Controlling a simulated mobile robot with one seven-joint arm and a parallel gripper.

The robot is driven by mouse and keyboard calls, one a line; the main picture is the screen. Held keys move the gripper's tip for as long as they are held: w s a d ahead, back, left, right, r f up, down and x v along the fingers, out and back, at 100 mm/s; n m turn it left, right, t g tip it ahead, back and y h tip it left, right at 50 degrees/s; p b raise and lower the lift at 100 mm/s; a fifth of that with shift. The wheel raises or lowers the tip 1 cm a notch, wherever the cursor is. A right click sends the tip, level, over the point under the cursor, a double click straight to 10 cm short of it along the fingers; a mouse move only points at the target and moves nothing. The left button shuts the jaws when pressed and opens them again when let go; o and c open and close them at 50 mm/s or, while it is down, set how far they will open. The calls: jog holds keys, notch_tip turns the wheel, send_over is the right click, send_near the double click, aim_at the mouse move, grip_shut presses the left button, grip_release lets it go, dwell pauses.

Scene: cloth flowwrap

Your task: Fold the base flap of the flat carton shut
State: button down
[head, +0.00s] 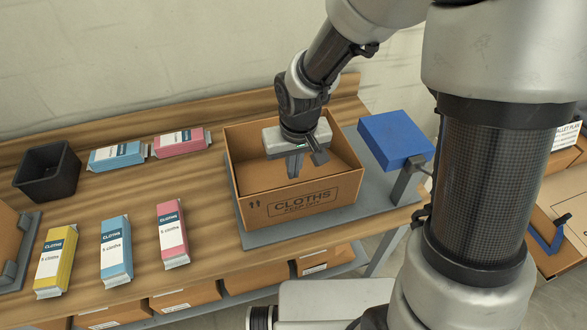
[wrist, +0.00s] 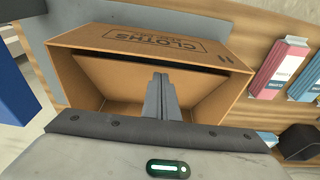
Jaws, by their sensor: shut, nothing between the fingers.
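The carton (head: 303,212) marked CLOTHS stands open on a grey plate on the bench, and its printed side also shows in the wrist view (wrist: 150,45). My gripper (head: 294,166) points down inside the carton's walls, with its fingers together and nothing between them. In the wrist view the shut fingers (wrist: 160,92) lie over a brown inner flap (wrist: 125,82), which slopes inside the carton with a dark gap along the printed wall. I cannot tell whether the fingertips touch the flap.
Yellow (head: 55,260), blue (head: 115,250) and pink (head: 172,235) cloth packs lie left of the carton, with two more behind. A black bin (head: 48,170) stands at far left. A blue block (head: 395,139) on a bracket sits close to the carton's right.

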notch_tip(320, 180, up, 12)
jog(key=s+p, duration=0.1)
jog(key=p, duration=0.2)
jog(key=shift+g, duration=0.6)
jog(key=w+f+b, duration=0.1)
jog(key=f+b, duration=0.1)
jog(key=f, duration=0.2)
jog(key=w+f+b, duration=0.2)
jog(key=f+b, duration=0.1)
jog(key=w+f+b, duration=0.2)
jog(key=f+b, duration=0.1)
jog(key=f, duration=0.1)
jog(key=shift+w+d+f, duration=0.25)
jog(key=shift+d+f, duration=0.1)
jog(key=shift+s+d+f+b, duration=0.1)
jog(key=shift+s+f+b, duration=0.15)
jog(key=shift+f, duration=0.25)
jog(key=shift+s+d+f+b, duration=0.1)
jog(key=shift+s+f, duration=0.25)
jog(key=shift+f, duration=0.1)
jog(key=shift+s+f, duration=0.25)
jog(key=shift+f, duration=0.25)
